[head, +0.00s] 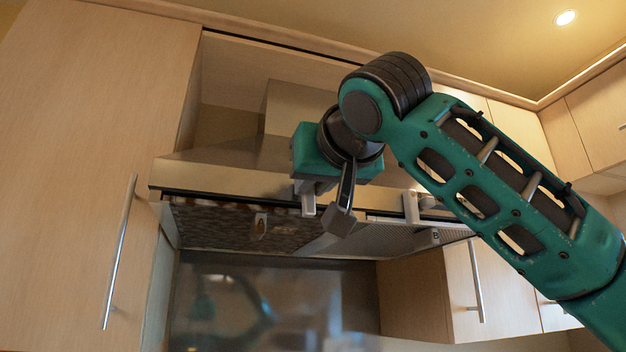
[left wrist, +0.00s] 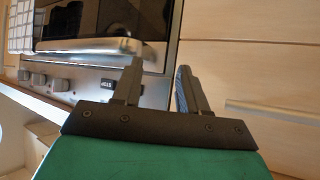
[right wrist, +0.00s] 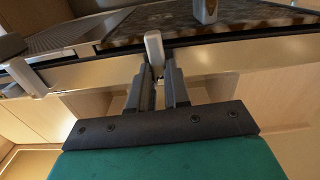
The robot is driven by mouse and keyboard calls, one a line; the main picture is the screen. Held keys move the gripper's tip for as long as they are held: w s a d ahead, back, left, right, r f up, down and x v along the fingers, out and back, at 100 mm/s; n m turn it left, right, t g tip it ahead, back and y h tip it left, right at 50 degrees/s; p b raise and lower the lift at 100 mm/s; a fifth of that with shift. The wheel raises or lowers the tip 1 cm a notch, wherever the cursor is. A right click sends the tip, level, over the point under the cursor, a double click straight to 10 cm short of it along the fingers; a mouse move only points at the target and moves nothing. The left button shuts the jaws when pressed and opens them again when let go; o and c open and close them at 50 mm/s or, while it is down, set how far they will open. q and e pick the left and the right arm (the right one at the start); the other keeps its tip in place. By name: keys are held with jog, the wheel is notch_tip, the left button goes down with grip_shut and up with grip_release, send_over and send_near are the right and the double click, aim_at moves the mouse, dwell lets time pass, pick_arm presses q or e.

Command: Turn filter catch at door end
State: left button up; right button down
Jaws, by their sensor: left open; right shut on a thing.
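The range hood's underside holds a brown, mottled filter (head: 220,222) at left and a grey mesh filter (head: 385,236) at right. My right gripper (head: 322,208) is at the hood's front edge. In the right wrist view its fingers (right wrist: 158,82) are shut on a pale grey catch (right wrist: 154,48), whose rounded end stands out beyond the fingertips. Part of that catch is hidden between the fingers. A second pale catch (head: 411,207) is farther right on the front edge. My left gripper (left wrist: 158,85) is open and empty, low by the cooker front.
A tall cabinet door (head: 75,150) with a long bar handle (head: 119,252) stands left of the hood. A small pale tab (head: 260,224) hangs under the brown filter. Cooker knobs (left wrist: 60,83) and drawer fronts (left wrist: 250,70) are near my left gripper.

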jog(key=shift+d+r+n, duration=0.1)
jog(key=shift+r+n, duration=0.05)
jog(key=shift+n, duration=4.2)
jog(key=shift+d+r+n, duration=0.1)
jog(key=shift+n, duration=4.25)
jog(key=c, duration=1.1)
grip_release()
jog(key=b+v, duration=0.3)
jog(key=v, duration=0.9)
jog(key=shift+s+d, duration=0.15)
jog(key=shift+s, duration=0.25)
